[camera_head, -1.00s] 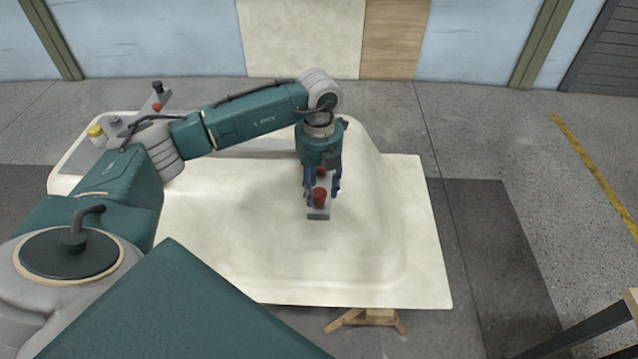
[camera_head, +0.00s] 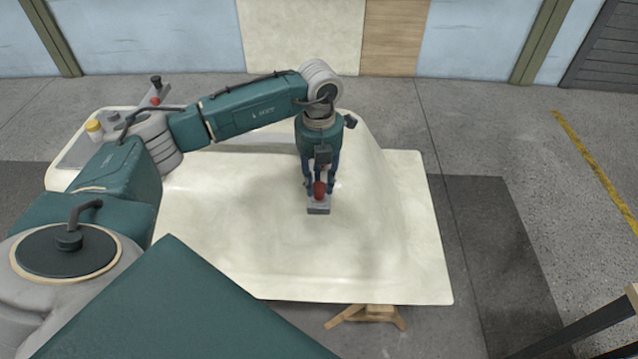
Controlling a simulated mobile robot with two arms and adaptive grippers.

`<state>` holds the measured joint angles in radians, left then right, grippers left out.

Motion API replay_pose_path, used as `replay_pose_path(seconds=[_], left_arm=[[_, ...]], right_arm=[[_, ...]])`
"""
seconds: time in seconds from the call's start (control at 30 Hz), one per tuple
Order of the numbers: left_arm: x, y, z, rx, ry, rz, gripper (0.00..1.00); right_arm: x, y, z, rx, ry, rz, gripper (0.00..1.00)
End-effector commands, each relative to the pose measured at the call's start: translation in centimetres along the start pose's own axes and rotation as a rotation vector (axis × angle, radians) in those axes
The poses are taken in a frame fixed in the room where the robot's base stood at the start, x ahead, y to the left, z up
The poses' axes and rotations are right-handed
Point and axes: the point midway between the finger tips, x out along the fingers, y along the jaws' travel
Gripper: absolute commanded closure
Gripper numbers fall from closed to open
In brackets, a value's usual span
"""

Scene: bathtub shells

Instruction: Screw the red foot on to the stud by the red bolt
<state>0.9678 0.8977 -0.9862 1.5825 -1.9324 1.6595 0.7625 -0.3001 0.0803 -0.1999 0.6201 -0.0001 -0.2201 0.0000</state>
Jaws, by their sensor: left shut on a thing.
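My left gripper (camera_head: 320,186) points down over the middle of the cream tub shell (camera_head: 400,260), with its fingers close together. It is shut on the red foot, which is mostly hidden between the fingers. A red rounded piece (camera_head: 319,190) shows at the front of the fingers, just above a small grey block (camera_head: 318,209) on the shell. I cannot tell whether this piece is the foot or the red bolt. The stud and its threads are hidden. My right gripper is not in view.
A wooden trestle (camera_head: 366,314) stands under the front edge. The shell's right side is clear.

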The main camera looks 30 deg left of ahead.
Motion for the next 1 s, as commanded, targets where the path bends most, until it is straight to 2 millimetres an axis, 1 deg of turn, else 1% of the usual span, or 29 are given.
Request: replay_pose_path(seconds=[0.03,0.5,0.6,0.7,0.9,0.93,1.0], left_arm=[[0.2,0.0,0.1,0.061,-0.002,0.0,1.0],[0.1,0.1,0.1,0.665,-0.003,0.002,1.0],[0.1,0.0,0.1,0.758,-0.002,0.001,1.0],[0.0,0.0,0.0,0.801,-0.002,0.0,1.0],[-0.1,0.0,0.0,0.805,-0.001,0.0,1.0],[-0.1,0.0,0.0,0.805,-0.001,0.0,0.69],[-0.1,0.0,0.0,0.804,-0.001,0.0,0.55]], right_arm=[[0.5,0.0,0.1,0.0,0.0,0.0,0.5],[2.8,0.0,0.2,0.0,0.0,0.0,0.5],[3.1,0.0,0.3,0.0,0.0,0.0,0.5],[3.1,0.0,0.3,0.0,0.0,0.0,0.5],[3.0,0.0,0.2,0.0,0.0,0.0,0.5],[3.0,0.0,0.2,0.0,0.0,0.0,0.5],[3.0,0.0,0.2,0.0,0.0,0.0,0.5]])
